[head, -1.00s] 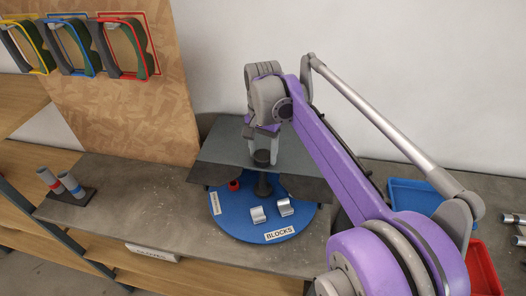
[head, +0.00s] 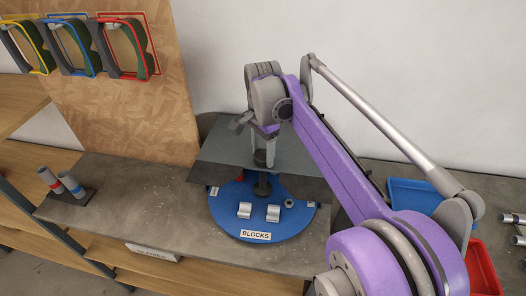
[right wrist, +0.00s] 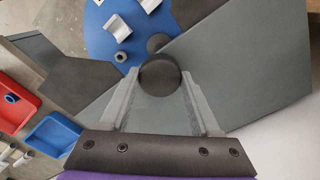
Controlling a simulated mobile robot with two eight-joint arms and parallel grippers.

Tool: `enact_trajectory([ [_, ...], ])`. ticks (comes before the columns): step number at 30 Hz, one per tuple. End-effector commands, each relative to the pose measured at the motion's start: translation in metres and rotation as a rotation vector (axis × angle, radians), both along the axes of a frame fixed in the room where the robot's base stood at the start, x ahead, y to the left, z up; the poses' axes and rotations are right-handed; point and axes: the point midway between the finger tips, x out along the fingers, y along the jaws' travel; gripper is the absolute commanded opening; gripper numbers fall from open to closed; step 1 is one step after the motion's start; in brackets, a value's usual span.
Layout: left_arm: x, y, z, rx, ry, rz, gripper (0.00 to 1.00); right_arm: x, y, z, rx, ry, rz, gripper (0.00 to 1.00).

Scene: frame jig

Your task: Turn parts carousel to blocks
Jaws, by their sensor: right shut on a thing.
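The parts carousel is a blue disc (head: 228,222) on the bench with a dark centre post and a black round knob (right wrist: 160,75) on top. The BLOCKS label (head: 256,235) is at the disc's front, facing me. Two silver blocks, a left one (head: 244,210) and a right one (head: 273,213), lie behind it. A small nut-like part (head: 289,201) sits to their right. A grey cover (head: 218,152) hides the disc's back part. My right gripper (head: 263,152) is shut on the knob from above. My left gripper is not in view.
A dark stand with two banded cylinders (head: 72,184) stands at the bench's left. A blue tray (head: 410,195) and a red tray (head: 482,265) are at the right. Coloured frames (head: 125,48) hang on the board behind. The bench left of the disc is clear.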

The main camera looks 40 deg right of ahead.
Motion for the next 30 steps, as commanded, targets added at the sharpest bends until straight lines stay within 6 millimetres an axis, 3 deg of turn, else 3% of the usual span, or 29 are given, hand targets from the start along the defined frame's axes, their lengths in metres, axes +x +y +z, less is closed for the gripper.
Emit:
enact_trajectory([
  [23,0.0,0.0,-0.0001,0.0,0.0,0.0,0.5,-0.0006,0.0009,-0.001,0.002,0.002,-0.05,0.0],
  [24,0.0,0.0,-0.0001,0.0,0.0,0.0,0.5,-0.0005,0.0009,-0.001,0.002,0.002,-0.05,0.7],
  [28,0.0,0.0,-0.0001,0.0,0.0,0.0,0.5,-0.0004,0.0006,-0.0007,0.002,0.001,-0.05,0.94],
  [30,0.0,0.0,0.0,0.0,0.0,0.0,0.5,-0.0003,0.0005,-0.0006,0.001,0.001,-0.05,0.94],
])
